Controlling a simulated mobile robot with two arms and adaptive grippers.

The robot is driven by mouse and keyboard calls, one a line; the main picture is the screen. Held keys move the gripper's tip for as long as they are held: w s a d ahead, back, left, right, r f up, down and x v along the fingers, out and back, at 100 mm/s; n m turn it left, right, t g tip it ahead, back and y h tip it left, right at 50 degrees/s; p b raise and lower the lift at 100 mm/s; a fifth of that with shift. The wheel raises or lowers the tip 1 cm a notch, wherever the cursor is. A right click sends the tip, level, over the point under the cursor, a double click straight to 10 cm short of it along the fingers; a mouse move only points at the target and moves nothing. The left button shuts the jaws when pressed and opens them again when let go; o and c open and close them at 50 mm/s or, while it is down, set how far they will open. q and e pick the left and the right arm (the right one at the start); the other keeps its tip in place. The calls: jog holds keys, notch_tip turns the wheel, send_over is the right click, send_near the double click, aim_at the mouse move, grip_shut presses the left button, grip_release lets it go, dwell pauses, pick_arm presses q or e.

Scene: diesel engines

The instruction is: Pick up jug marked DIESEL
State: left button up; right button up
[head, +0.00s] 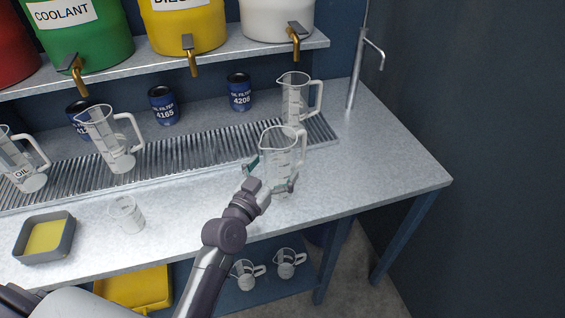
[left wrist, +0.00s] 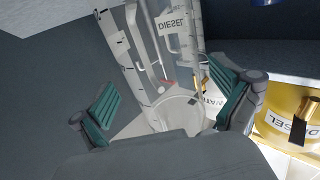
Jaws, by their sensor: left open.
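A clear measuring jug (head: 281,150) with a white handle stands upright near the front right of the bench. My left gripper (head: 270,174) is open, with one finger on each side of this jug's lower body. In the left wrist view, the open left gripper (left wrist: 168,105) has clear jug walls between and beyond its teal finger pads. A DIESEL label (left wrist: 172,23) shows there upside down; the jug outlines overlap. No label can be read on this jug in the head view. I cannot tell whether the pads touch it. My right gripper is out of view.
More jugs, a small beaker (head: 127,213) and a grey tray (head: 45,238) are to the left. Oil filter cans (head: 239,92) and drum taps (head: 295,38) are behind.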

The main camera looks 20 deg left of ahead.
pick_arm(q)
jog(key=w, duration=0.3)
jog(key=shift+d+r, duration=0.1)
jog(key=shift+d, duration=0.05)
jog(key=shift+w, duration=0.3)
jog(key=shift+d, duration=0.1)
jog(key=c, duration=1.1)
jog(key=shift+c, duration=0.3)
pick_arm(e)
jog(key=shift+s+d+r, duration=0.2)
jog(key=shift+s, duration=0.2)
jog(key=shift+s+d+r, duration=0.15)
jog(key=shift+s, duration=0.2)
pick_arm(q)
jog(key=shift+p, duration=0.3)
